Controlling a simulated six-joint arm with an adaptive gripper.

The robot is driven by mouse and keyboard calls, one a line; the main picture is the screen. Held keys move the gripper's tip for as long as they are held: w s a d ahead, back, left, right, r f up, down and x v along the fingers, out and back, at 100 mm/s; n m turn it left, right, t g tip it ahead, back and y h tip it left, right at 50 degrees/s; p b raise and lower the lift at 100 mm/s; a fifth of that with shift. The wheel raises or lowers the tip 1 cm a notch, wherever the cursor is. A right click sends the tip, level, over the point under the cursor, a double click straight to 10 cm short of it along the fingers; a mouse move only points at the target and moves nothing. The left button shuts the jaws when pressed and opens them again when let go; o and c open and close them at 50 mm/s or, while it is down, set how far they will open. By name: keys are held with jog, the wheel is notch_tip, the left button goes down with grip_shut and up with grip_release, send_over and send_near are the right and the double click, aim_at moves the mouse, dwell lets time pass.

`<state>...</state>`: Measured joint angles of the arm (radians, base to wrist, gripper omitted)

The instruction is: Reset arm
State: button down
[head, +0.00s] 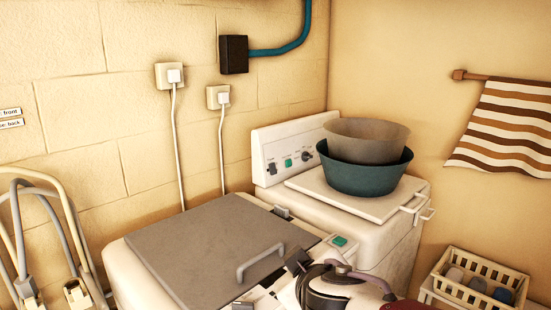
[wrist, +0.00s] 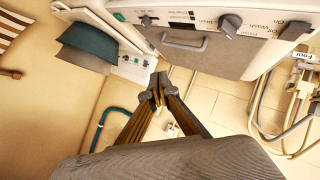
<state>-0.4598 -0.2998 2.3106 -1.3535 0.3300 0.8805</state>
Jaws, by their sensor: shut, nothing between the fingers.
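My gripper (wrist: 157,90) shows in the wrist view. Its two dark fingers come together at the tips and are shut with nothing between them. The tips appear in front of the washing machine and the tan wall, touching neither as far as I can tell. In the head view, white and dark rounded parts of what looks like my arm show at the bottom edge, right of centre; the fingers cannot be made out clearly there.
A washing machine with a grey lid (head: 205,250) stands centre. Behind it, a white unit (head: 385,207) bears a teal basin (head: 365,178) with a grey-brown bowl (head: 365,138) in it. A cream basket (head: 481,266) is lower right, a striped towel (head: 505,125) above. Hoses (head: 45,215) hang left.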

jog(key=s+d+f+m+g+h, duration=0.35)
jog(key=s+d+f, duration=0.25)
jog(key=s+d, duration=0.4)
jog(key=s+d+f+m+g+y, duration=0.1)
jog(key=s+f+m, duration=0.1)
jog(key=s, duration=0.4)
jog(key=s+d+f+m+g+y, duration=0.1)
jog(key=s+d+m+g, duration=0.1)
jog(key=s, duration=0.4)
jog(key=shift+s+f+m, duration=0.35)
jog(key=shift+f+m, duration=0.05)
jog(key=shift+m, duration=0.05)
jog(key=shift+y, duration=0.25)
dwell(1.2)
